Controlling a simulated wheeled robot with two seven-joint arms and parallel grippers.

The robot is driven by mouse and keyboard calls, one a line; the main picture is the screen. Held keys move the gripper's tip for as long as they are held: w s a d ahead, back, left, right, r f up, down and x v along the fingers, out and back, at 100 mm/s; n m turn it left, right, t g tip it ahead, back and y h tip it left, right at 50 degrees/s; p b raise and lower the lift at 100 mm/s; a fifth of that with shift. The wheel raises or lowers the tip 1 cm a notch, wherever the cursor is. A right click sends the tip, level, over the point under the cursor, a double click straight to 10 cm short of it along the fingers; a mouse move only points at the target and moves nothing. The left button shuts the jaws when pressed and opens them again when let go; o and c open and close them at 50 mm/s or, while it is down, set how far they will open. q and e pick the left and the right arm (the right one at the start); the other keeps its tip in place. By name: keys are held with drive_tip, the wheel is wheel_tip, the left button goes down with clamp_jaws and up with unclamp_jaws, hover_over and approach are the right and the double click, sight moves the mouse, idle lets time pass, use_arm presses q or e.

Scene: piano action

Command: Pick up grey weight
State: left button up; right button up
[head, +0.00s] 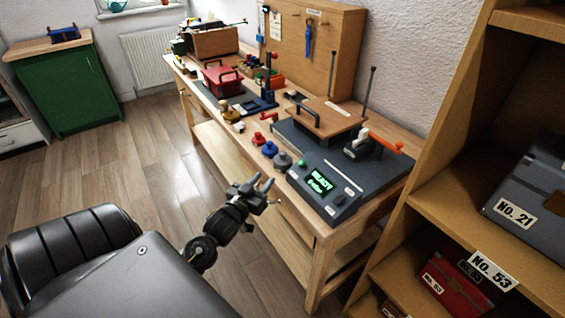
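The grey weight (283,160) stands upright on the front edge of the workbench, just left of the dark device with a green display. It is the nearest in a short row with a blue weight (270,149) and a red weight (258,139). My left gripper (268,186) is in front of the bench edge, below and slightly left of the grey weight and apart from it. Its fingers are spread, with nothing between them. My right gripper is not in view.
The device with the green display (321,183) sits close right of the grey weight. The workbench (390,207) also carries a wooden board with a handle, a red box (222,80) and tools. A shelf with labelled boxes (525,190) stands at right. Floor is clear at left.

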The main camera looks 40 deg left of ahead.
sight(281, 156)
use_arm(q)
drive_tip(key=w, duration=0.4)
drive_tip(key=w+a+r+p, duration=0.1)
drive_tip(key=w, duration=0.3)
drive_tip(key=w+a+p, duration=0.1)
drive_tip(key=w, duration=0.1)
drive_tip(key=shift+w, duration=0.35)
clamp_jaws()
drive_tip(key=shift+r, duration=0.15)
